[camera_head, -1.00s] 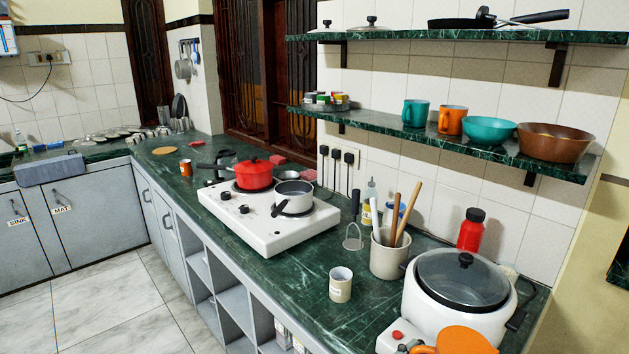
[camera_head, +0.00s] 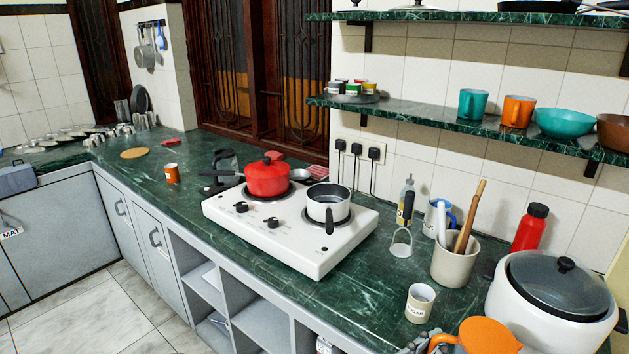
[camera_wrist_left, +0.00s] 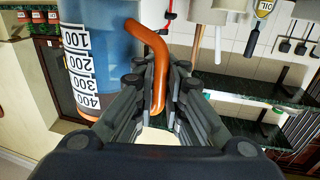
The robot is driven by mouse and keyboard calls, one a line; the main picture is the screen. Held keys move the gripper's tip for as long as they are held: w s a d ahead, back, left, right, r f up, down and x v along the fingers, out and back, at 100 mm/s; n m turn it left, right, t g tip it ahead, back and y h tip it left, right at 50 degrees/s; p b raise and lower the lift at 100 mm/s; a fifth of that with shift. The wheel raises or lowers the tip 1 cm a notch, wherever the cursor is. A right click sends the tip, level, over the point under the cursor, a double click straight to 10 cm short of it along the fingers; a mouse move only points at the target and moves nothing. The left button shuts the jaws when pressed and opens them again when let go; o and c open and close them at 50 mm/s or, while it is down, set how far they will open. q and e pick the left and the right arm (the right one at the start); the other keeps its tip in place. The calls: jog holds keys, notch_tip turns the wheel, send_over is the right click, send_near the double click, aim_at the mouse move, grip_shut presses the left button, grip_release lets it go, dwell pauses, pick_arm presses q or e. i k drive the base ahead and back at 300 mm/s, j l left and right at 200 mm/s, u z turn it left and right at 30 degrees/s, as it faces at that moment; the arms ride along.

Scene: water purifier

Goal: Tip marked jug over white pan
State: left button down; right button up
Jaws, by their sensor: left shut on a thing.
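The marked jug (camera_head: 487,337) shows its orange top at the bottom edge of the head view; its lower part is cut off. In the left wrist view the jug (camera_wrist_left: 103,60) has a bluish body, a black-and-white scale from 100 to 400 and an orange handle. My left gripper (camera_wrist_left: 158,92) is shut on that handle. In the head view only a bit of the left gripper (camera_head: 428,344) shows. The white pan (camera_head: 328,205), with a black handle toward the counter front, sits on the stove's right burner, well left of and beyond the jug. My right gripper is out of view.
A red lidded pot (camera_head: 267,180) sits on the left burner of the white stove (camera_head: 290,240). A labelled cup (camera_head: 420,303), a utensil crock (camera_head: 455,262) and a white cooker (camera_head: 545,310) stand near the jug. Green counter (camera_head: 360,305) is clear before the stove.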

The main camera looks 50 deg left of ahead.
aim_at(328, 212)
jog(key=k+j, duration=0.1)
jog(key=j, duration=0.25)
jog(key=k+j, duration=0.15)
jog(key=j, duration=0.2)
jog(key=k+j, duration=0.1)
jog(key=j, duration=0.25)
jog(key=k+j, duration=0.1)
jog(key=j, duration=0.25)
jog(key=k+j, duration=0.1)
jog(key=j, duration=0.25)
jog(key=z, duration=0.05)
